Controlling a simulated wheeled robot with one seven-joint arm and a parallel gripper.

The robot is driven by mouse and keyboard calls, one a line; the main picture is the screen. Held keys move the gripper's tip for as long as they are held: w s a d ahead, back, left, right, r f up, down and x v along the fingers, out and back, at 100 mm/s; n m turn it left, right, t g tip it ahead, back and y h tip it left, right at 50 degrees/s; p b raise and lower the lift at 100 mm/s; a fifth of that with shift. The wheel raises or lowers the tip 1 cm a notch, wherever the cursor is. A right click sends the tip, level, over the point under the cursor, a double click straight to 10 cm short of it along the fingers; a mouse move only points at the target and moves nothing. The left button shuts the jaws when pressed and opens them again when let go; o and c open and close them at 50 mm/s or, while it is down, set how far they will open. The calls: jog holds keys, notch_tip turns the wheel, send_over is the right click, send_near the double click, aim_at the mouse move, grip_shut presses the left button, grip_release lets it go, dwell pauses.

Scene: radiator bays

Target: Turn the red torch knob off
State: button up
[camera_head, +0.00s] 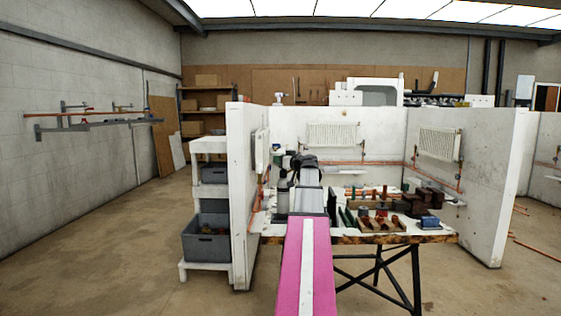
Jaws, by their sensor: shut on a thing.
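My pink and white arm reaches forward over the workbench (440,238). At its far end is my gripper (303,160), small and dark, at the left part of the bench near the white partition wall. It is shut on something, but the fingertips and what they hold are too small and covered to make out. The red torch knob itself cannot be made out, hidden or too small behind my arm and gripper.
White partitions (480,190) with radiators (333,135) and copper pipes enclose the bench. A shelf with grey crates (206,246) stands left.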

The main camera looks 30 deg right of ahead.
jog(key=shift+m+h, duration=0.3)
jog(key=shift+h, duration=0.1)
jog(key=m+h, duration=0.2)
jog(key=h, duration=0.1)
jog(key=shift+d+m+h, duration=0.2)
jog(key=shift+m+h, duration=0.6)
jog(key=shift+h, duration=0.5)
jog(key=shift+d+m+h, duration=0.2)
jog(key=shift+m+h, duration=0.6)
jog(key=shift+h, duration=0.5)
jog(key=shift+d+m+g+h, duration=0.15)
jog(key=shift+m+g+h, duration=0.55)
jog(key=shift+h, duration=0.5)
jog(key=o, duration=0.9)
jog(key=shift+s, duration=0.1)
jog(key=v, duration=1)
jog(key=shift+s+f, duration=0.1)
jog(key=shift+s, duration=0.25)
